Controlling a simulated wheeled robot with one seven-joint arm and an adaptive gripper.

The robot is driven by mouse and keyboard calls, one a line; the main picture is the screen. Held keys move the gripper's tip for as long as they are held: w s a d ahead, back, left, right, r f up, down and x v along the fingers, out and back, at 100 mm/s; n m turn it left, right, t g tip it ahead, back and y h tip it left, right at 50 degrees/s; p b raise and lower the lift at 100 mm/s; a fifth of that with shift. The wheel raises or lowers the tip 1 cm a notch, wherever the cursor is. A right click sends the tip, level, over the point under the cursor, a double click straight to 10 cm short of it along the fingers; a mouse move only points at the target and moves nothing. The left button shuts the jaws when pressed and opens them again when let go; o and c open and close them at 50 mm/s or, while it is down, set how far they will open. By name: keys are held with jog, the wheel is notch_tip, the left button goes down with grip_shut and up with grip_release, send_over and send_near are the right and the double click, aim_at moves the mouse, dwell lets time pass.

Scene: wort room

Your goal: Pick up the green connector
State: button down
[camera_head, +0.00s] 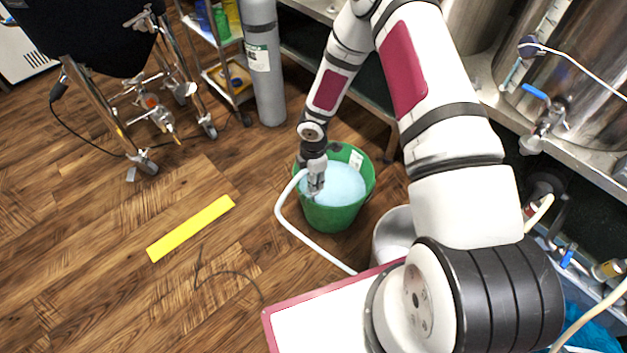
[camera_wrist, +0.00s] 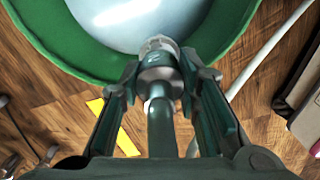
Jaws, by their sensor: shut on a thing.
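My gripper (camera_head: 316,178) is over the green bucket (camera_head: 335,217), pointing down. In the wrist view its two fingers (camera_wrist: 160,76) are closed on either side of a metallic grey-green connector (camera_wrist: 158,58), with a grey tube-like part running from it toward the camera. The connector's far end overlaps the bucket's pale blue liquid in the wrist view. A white hose (camera_head: 283,222) leads from beside the gripper over the bucket's left rim. In the head view the connector is too small to make out clearly. I cannot tell whether it touches the liquid.
A grey gas cylinder (camera_head: 265,75) stands behind the bucket, beside a wheeled shelf cart (camera_head: 222,45). A yellow strip (camera_head: 190,228) lies on the wood floor. Steel tanks (camera_head: 590,70) are at right. Floor left of the bucket is mostly clear.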

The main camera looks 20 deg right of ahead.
jog(key=shift+r, duration=0.15)
jog(key=shift+r+p, duration=0.4)
jog(key=shift+r, duration=0.15)
notch_tip(320, 180, up, 2)
jog(key=shift+r+p, duration=0.15)
jog(key=shift+p, duration=0.5)
jog(key=s+d+b, duration=0.1)
jog(key=s+d, duration=0.2)
jog(key=s, duration=0.4)
jog(key=s+d+r+b, duration=0.1)
jog(key=s+d, duration=0.2)
jog(key=s, duration=0.4)
jog(key=shift+s+r, duration=0.15)
jog(key=shift+s, duration=0.25)
jog(key=shift+d, duration=0.1)
jog(key=shift+r, duration=0.15)
jog(key=shift+r+p, duration=1.85)
jog(key=shift+r, duration=0.25)
